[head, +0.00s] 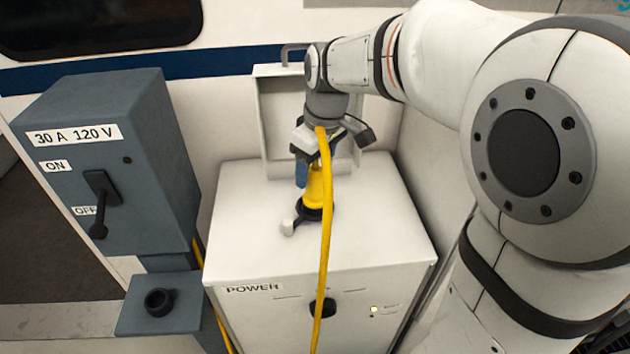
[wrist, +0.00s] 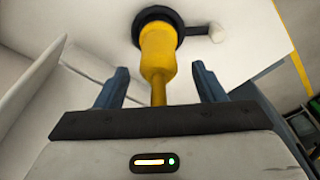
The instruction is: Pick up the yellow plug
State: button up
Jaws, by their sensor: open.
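The yellow plug (head: 317,188) stands upright in a black round socket (head: 314,212) on top of the white POWER box. Its yellow cable (head: 325,240) hangs down over the front of the box. My gripper (head: 303,180) is above the box at the plug, with one blue finger visible left of it in the head view. In the wrist view the plug (wrist: 158,50) is seated in the black ring, and my gripper (wrist: 160,85) has its two blue fingers apart, one on each side of the plug's narrow neck. Neither finger visibly touches it.
The POWER box (head: 250,225) has a raised lid (head: 272,110) behind the plug and a small white knob (head: 287,228) beside the socket. A grey switch box (head: 140,190) with its lever pointing at OFF stands left. An empty grey socket bracket (head: 158,302) is below it.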

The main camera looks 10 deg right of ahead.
aim_at(315, 180)
notch_tip(315, 180, down, 4)
jog(key=shift+w+f, duration=0.1)
jog(key=shift+c, duration=0.3)
jog(key=c, duration=1.3)
jog(key=shift+o, duration=0.2)
notch_tip(315, 180, up, 12)
jog(key=shift+f+p, duration=0.1)
jog(key=shift+p, duration=0.5)
notch_tip(315, 180, up, 3)
jog(key=shift+f+p, duration=0.1)
jog(key=shift+p, duration=0.95)
